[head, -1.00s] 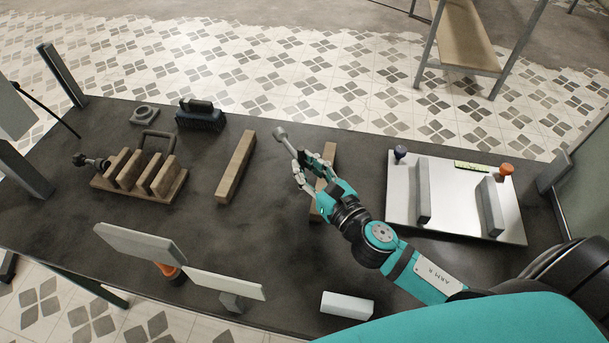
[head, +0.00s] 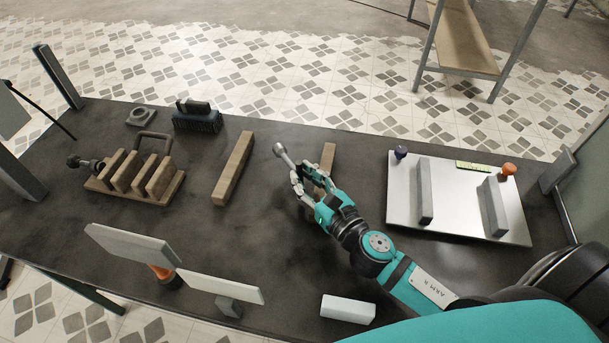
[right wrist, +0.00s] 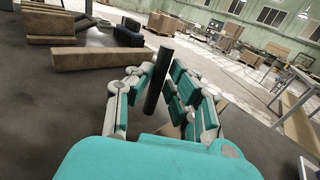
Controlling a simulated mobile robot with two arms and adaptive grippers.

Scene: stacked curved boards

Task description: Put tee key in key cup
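My right gripper (head: 305,184) is above the dark table, right of a long wooden block. Its fingers close around a rod-shaped tool, which looks like the tee key (head: 286,158). In the head view the tool is a pale grey bar with a rounded end, pointing up and left out of the fingers. I cannot tell for sure which thing is the key cup; a small grey ring-shaped piece (head: 141,117) lies at the back left. My left gripper is not in view.
A wooden slotted rack (head: 166,178) stands at left, with a dark brush-like block (head: 197,121) behind it. Pale tilted boards (head: 130,245) stand in front; a metal plate (head: 455,223) lies at right.

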